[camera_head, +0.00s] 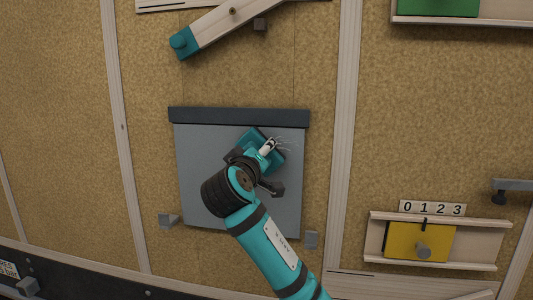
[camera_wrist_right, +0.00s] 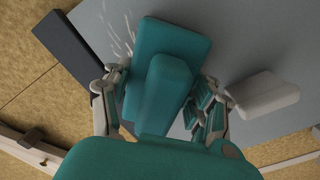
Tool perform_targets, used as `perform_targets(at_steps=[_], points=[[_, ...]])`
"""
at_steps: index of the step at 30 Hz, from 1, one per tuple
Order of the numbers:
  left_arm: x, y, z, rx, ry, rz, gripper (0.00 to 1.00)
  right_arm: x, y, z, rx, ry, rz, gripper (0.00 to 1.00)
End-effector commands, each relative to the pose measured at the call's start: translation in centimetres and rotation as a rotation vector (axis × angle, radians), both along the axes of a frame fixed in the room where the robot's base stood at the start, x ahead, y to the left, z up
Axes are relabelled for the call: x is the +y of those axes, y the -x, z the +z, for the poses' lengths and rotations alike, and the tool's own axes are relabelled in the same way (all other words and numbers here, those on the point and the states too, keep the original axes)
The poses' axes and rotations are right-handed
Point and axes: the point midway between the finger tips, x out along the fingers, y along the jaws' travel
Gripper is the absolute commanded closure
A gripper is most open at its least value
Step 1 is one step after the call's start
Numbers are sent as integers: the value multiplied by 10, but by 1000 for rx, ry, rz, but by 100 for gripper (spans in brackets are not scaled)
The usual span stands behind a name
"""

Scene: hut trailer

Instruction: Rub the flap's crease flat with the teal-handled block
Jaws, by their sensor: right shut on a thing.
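A grey flap (camera_head: 200,170) hangs on the cork wall under a dark bar (camera_head: 238,115). White crease lines (camera_head: 285,143) show on the flap's upper right, and in the wrist view (camera_wrist_right: 127,40) they lie beside the block. The teal-handled block (camera_head: 248,137) is in front of the flap's upper right, tilted. Its teal base and handle (camera_wrist_right: 168,90) show in the wrist view. My right gripper (camera_head: 257,160) is shut on the handle, one finger on each side. I cannot tell whether the block touches the flap. My left gripper is not in view.
Small grey stops (camera_head: 168,220) (camera_head: 311,240) stick out near the flap's lower corners. A teal-ended wooden arm (camera_head: 215,30) is above. A yellow panel (camera_head: 405,242) sits on a rail at lower right. Bare cork flanks the flap.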

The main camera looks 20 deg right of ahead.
Motion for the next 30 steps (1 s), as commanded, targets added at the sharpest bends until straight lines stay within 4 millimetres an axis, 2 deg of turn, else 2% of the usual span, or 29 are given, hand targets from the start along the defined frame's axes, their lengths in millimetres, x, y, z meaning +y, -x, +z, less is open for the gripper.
perform_targets(at_steps=[16, 26, 30], points=[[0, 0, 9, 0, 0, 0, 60, 31, -22, 1, -1, 0, 1, 68], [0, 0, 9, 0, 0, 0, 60, 32, -23, 1, -2, 0, 0, 68], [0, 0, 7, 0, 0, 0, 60, 37, -17, 0, -2, -1, 1, 68]])
